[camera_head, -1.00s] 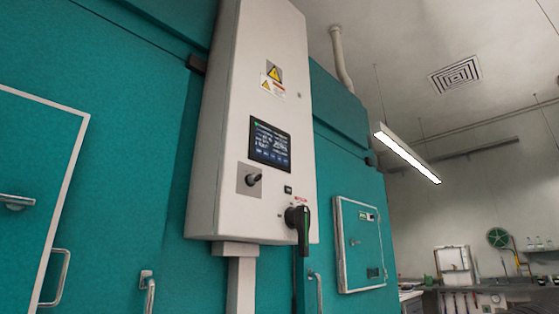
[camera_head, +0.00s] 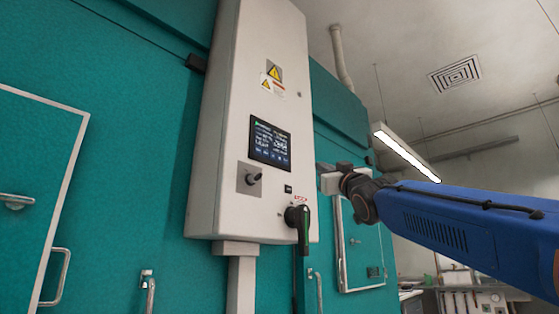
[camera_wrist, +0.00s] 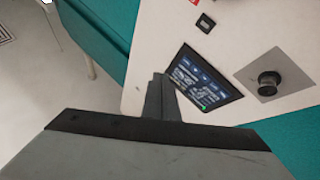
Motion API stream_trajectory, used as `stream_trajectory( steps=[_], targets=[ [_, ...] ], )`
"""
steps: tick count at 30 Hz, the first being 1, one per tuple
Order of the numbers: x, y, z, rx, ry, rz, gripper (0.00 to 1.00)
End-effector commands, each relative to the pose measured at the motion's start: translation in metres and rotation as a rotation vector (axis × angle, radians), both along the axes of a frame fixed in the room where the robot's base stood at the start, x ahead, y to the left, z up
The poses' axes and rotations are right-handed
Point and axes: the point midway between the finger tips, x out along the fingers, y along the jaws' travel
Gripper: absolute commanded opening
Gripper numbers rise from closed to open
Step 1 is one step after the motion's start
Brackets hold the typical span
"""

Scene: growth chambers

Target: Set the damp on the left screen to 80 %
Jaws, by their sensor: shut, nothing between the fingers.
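The touch screen (camera_head: 270,143) is dark with small white and blue marks, set in a tall white control cabinet (camera_head: 268,40). Its text is too small to read in the head view. It also shows tilted in the wrist view (camera_wrist: 203,80), partly hidden by my fingers. My gripper (camera_head: 322,168) is shut and empty, to the right of the screen and a little below it in the head view. I cannot tell how far its tips are from the screen. In the wrist view my gripper (camera_wrist: 158,88) points toward the screen's edge. Only one screen is in view.
Below the screen is a black knob (camera_head: 254,178) on a grey plate. A black-green rotary handle (camera_head: 299,216) juts out lower right. Teal walls flank the cabinet.

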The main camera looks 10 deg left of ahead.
Motion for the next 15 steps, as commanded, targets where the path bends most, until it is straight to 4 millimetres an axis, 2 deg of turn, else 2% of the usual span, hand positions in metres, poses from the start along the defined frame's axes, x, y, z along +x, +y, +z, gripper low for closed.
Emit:
stream_trajectory(
  steps=[1, 3, 6, 15],
  targets=[
    [-0.002, 0.01, 0.015, 0.006, -0.043, 0.021, 0.0],
    [-0.006, 0.02, 0.031, 0.012, -0.093, 0.044, 0.0],
    [-0.013, 0.029, 0.046, 0.019, -0.141, 0.065, 0.0],
    [-0.015, 0.033, 0.052, 0.022, -0.162, 0.075, 0.0]
  ],
)
